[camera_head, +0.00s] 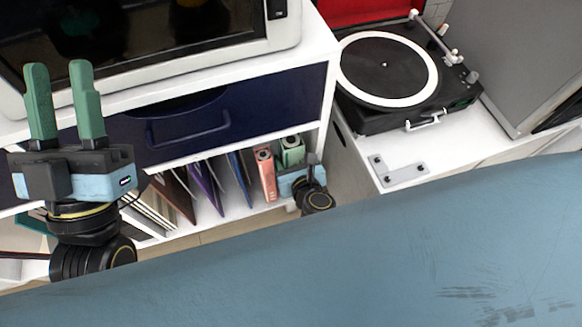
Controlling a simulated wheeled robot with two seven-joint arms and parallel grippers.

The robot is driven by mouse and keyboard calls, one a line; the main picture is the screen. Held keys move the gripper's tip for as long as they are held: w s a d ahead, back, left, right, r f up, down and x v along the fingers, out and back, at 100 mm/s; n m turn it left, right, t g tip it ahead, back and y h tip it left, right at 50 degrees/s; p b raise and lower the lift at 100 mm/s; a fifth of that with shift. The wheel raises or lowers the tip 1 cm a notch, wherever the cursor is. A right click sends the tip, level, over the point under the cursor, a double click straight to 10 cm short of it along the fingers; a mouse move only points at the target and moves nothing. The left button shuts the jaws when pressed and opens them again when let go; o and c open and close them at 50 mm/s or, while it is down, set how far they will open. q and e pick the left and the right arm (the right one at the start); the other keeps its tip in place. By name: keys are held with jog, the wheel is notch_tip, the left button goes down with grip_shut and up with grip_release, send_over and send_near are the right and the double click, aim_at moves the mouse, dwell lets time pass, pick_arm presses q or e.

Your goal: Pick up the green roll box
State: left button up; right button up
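The green roll box (292,148) stands upright on the low shelf, at the right end of a row, beside a salmon-red box of similar shape. My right gripper (303,172) is right at the green box and covers its lower part. Its fingers are hidden or blend with the box, so I cannot tell whether they grip it. My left gripper (61,78) is far to the left, in front of the cabinet, with its two green fingers apart and nothing between them.
The salmon-red box (265,174) is close on the left, then several thin folders (205,187). The white cabinet side wall (328,98) rises just right of the green box. A dark blue drawer (200,122) is above. A record player (390,75) sits on the right. A blue-grey surface (350,260) fills the foreground.

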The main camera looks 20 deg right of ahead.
jog(key=c, duration=0.9)
jog(key=shift+c, duration=1)
jog(key=shift+r, duration=0.15)
